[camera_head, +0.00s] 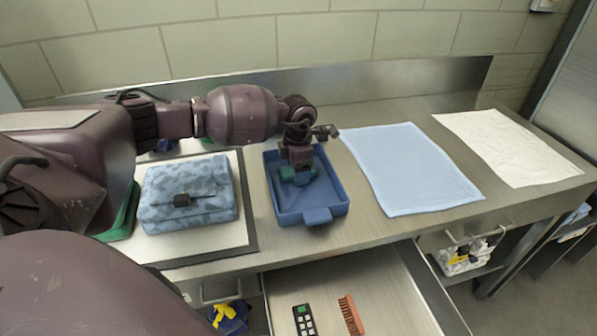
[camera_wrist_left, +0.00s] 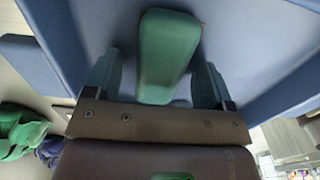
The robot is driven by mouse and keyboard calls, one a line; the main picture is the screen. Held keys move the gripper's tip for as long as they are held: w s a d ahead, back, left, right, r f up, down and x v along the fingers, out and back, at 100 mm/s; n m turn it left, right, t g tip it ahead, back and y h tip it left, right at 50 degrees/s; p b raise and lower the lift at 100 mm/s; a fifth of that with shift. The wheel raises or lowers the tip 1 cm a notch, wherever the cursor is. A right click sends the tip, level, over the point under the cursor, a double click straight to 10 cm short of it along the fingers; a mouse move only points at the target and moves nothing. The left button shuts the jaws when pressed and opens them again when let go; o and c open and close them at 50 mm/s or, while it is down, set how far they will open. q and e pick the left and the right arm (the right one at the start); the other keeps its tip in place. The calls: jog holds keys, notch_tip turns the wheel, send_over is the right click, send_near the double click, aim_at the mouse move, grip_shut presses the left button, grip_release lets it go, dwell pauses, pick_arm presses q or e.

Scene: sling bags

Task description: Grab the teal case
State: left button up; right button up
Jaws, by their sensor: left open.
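The teal case (camera_wrist_left: 168,48) is a small, rounded green block lying in the blue tray (camera_head: 325,206), seen in the left wrist view. My left gripper (camera_head: 298,174) is down inside the tray, pointing downward. In the wrist view its two teal fingers (camera_wrist_left: 158,80) are open, one on each side of the case's near end, with a gap visible at both sides. In the head view my gripper hides most or all of the case. My right gripper is in neither view.
A folded blue patterned bag (camera_head: 190,195) lies on a white board left of the tray. A light blue cloth (camera_head: 410,170) and a white cloth (camera_head: 510,148) lie to the right. An open drawer (camera_head: 385,295) below holds a remote (camera_head: 304,320) and an orange brush (camera_head: 350,315).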

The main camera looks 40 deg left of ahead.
pick_arm(q)
jog(key=shift+r, duration=0.1)
jog(key=c, duration=1)
jog(key=shift+r, duration=0.1)
